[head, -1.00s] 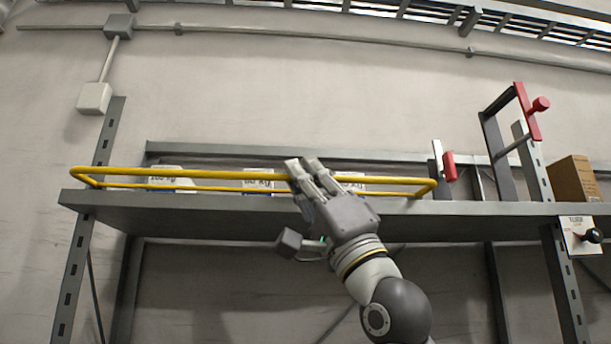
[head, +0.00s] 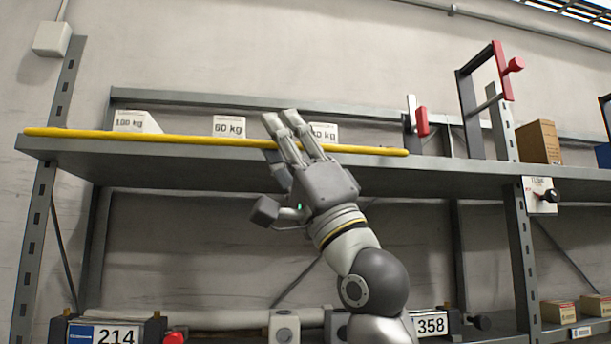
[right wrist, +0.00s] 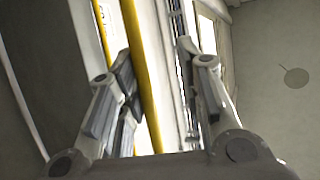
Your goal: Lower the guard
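The yellow guard (head: 200,136) shows as one thin bar along the front edge of the grey shelf (head: 150,172). It looks nearly edge-on, close to the level of the shelf top. My right gripper (head: 280,116) is at the guard, right of its middle, with its fingers reaching up across it. In the right wrist view, my right gripper (right wrist: 158,70) has its fingers apart. The yellow bar (right wrist: 143,75) runs between them, nearer the left finger, with space on the right. The fingers hide a short part of the guard in the head view. My left gripper is not in view.
White weight boxes stand behind the guard, including a 60 kg box (head: 228,126) and a 100 kg box (head: 130,121). Red-handled levers (head: 514,65) and a cardboard box (head: 538,142) are at the right. Displays (head: 115,334) sit below, with open space under the shelf.

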